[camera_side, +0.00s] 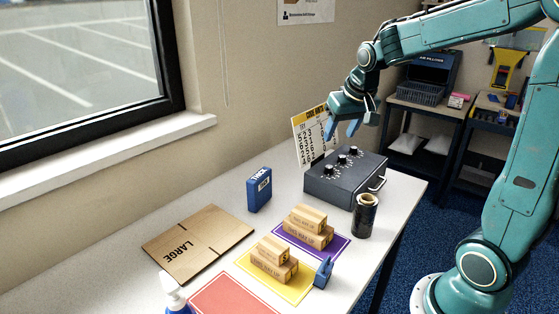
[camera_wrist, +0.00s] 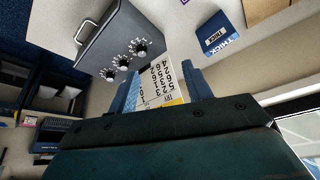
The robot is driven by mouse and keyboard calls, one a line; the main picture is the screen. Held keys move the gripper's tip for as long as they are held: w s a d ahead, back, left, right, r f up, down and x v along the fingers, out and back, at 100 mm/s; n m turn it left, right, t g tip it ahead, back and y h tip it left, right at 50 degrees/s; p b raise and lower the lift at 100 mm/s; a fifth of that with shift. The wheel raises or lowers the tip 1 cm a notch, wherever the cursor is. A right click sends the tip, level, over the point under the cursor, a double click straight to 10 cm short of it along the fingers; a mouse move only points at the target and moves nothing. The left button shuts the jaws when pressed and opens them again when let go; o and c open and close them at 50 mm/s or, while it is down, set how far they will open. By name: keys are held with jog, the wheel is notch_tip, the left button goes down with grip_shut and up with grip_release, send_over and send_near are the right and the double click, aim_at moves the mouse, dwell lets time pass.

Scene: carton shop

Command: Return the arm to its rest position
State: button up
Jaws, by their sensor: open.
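My teal arm holds my gripper (camera_side: 343,127) in the air above the back of the table, over the rear of the grey control box. Its blue fingers point down and are apart, with nothing between them. In the wrist view my gripper (camera_wrist: 160,90) also shows two separated blue fingers, with the number card behind them. The grey control box (camera_side: 345,178) with several black knobs sits below my gripper on the white table (camera_side: 215,285). It also shows in the wrist view (camera_wrist: 108,48). My gripper is apart from the box.
A number card (camera_side: 312,138) stands behind the box. A blue THICK box (camera_side: 259,190), a flat LARGE carton (camera_side: 197,242) and a black roll (camera_side: 364,215) are on the table. Small cartons rest on the purple mat (camera_side: 334,249) and yellow mat (camera_side: 295,292). A red mat (camera_side: 232,297) lies in front.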

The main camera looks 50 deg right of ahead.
jog(key=s+a+r+n+t+y, duration=0.1)
jog(key=s+a+n, duration=0.4)
jog(key=s+a, duration=1)
jog(key=s+r+y, duration=0.1)
jog(key=s, duration=0.2)
jog(key=shift+n, duration=0.3)
dwell(0.8)
